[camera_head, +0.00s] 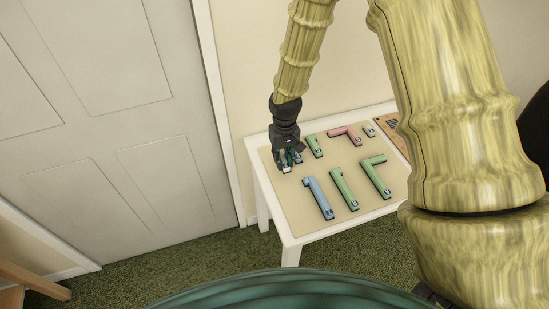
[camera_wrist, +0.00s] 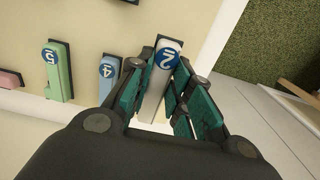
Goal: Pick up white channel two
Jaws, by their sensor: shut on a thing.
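The white channel two (camera_wrist: 155,92) is a narrow white piece in a dark base, with a blue round sticker reading 2 at its end. In the wrist view it lies between the teal fingers of my gripper (camera_wrist: 163,80), which is shut on it. In the head view my gripper (camera_head: 288,160) points down at the back left corner of the table, and a white end of the channel (camera_head: 286,169) shows below the fingers. The fingers hide part of its length. I cannot tell whether it is clear of the tabletop.
A blue piece marked 4 (camera_wrist: 107,78) and a green piece marked 5 (camera_wrist: 59,75) lie beside it. Longer blue (camera_head: 318,197) and green (camera_head: 344,188) pieces, a green corner (camera_head: 376,175) and a pink piece (camera_head: 346,132) lie on the white table (camera_head: 294,240). A wall stands close behind.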

